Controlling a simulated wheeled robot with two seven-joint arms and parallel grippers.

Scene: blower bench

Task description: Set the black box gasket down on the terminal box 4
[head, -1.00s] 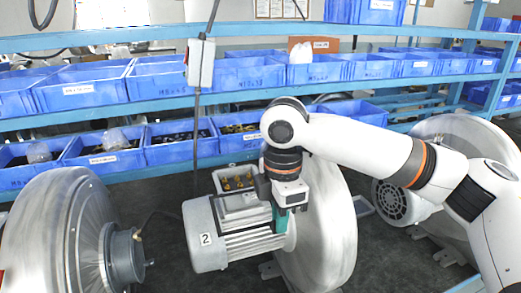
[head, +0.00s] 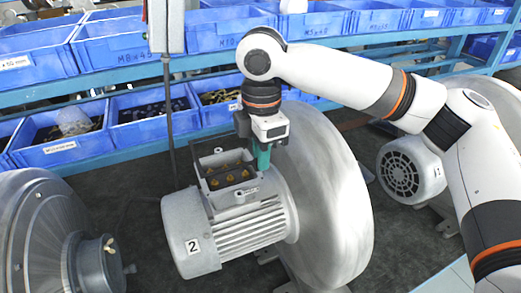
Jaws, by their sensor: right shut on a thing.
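My right gripper (head: 263,158), with teal fingers, is shut at the right side of an open grey terminal box (head: 222,196) on top of the motor marked 2. Brass terminals show inside the box. A thin black frame, the black box gasket (head: 203,181), shows at the box's opening and reaches toward my fingers. I cannot tell whether it touches the rim or hovers just above it. The fingertips are partly hidden. No number 4 can be read on the box. My left gripper is not in view.
A large silver blower housing (head: 335,200) stands just right of the motor. Another housing (head: 35,235) is at the left, and a second motor (head: 410,170) at the right. Blue bins (head: 150,118) fill the shelves behind. A hanging switch box (head: 166,25) is at the back.

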